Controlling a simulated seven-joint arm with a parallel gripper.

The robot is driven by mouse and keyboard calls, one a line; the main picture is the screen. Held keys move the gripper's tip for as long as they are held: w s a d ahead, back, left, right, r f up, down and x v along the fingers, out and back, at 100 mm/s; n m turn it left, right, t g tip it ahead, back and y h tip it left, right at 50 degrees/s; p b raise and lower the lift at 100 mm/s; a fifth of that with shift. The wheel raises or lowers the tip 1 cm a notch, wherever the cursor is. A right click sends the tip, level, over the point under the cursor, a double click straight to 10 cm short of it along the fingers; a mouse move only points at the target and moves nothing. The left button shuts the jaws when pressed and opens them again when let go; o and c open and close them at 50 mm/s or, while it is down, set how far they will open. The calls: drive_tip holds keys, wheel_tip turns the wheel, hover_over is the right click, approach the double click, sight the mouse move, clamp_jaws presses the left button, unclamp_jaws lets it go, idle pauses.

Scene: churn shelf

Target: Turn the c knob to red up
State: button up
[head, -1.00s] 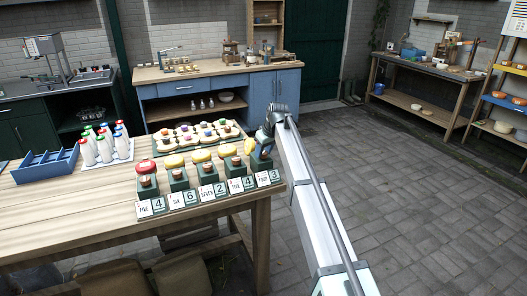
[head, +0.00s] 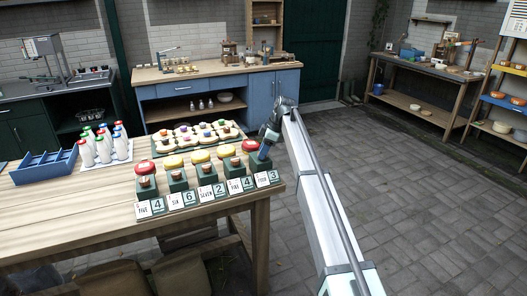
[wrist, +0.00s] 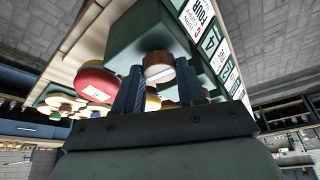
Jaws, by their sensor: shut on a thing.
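The c knob (wrist: 158,66) is a round wooden knob on the front of a green block, beside a card reading FOUR with a small C. My gripper (wrist: 160,92) has a finger on each side of this knob and is shut on it. In the head view my gripper (head: 264,152) is at the rightmost block of the row. The disc above that block (head: 250,146) shows red on top; in the wrist view the red disc (wrist: 98,84) is beside the left finger. The knob is hidden by my gripper in the head view.
Several similar green blocks with yellow or red discs and number cards (head: 212,190) stand left along the wooden table (head: 70,210). Behind are a tray of small pots (head: 190,138), white bottles (head: 104,148) and a blue crate (head: 45,168). Open floor lies to the right.

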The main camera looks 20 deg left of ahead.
drive_tip(key=shift+n, duration=0.7)
drive_tip(key=o, duration=1)
drive_tip(key=shift+o, duration=0.2)
drive_tip(key=v, duration=1.3)
drive_tip(key=shift+w+r, duration=0.35)
